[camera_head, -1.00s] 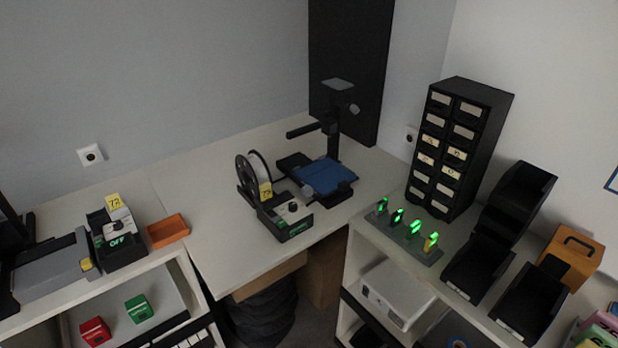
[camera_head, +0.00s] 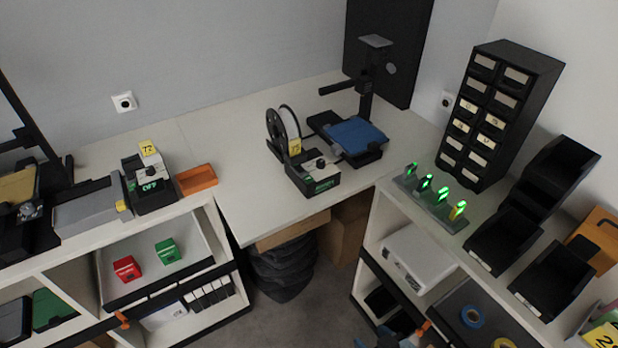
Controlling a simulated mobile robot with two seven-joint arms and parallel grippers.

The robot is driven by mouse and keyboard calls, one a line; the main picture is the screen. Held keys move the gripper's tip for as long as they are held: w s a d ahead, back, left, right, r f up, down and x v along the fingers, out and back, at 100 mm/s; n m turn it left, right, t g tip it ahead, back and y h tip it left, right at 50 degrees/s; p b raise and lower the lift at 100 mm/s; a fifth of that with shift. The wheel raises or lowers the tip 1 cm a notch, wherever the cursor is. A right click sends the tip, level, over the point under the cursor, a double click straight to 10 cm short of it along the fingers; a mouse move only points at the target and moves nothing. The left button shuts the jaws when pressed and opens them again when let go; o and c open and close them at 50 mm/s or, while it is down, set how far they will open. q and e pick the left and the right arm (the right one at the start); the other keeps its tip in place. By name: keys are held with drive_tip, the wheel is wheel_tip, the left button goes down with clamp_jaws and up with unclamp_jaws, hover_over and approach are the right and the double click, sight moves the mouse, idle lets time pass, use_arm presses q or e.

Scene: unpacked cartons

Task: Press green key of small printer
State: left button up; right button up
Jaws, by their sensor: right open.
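A small black machine with a spool, a grey top and a dark knob (camera_head: 315,177) stands on the middle table, with a green-lit panel on its front. Behind it is a black column device with a blue bed (camera_head: 355,135); I cannot tell which is the small printer. No separate green key is clear on either. My right gripper (camera_head: 405,337) seems to show only in part at the bottom edge, open, low and well in front of these machines. My left gripper is not in view.
A black unit with green "OFF" lettering (camera_head: 151,192) stands on the left shelf, near an orange tray (camera_head: 197,179). Red (camera_head: 127,268) and green (camera_head: 167,251) blocks lie below. Green-lit pieces (camera_head: 437,196) and a drawer cabinet (camera_head: 497,117) stand right. The table's front is clear.

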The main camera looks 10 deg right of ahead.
clamp_jaws()
idle(1.5)
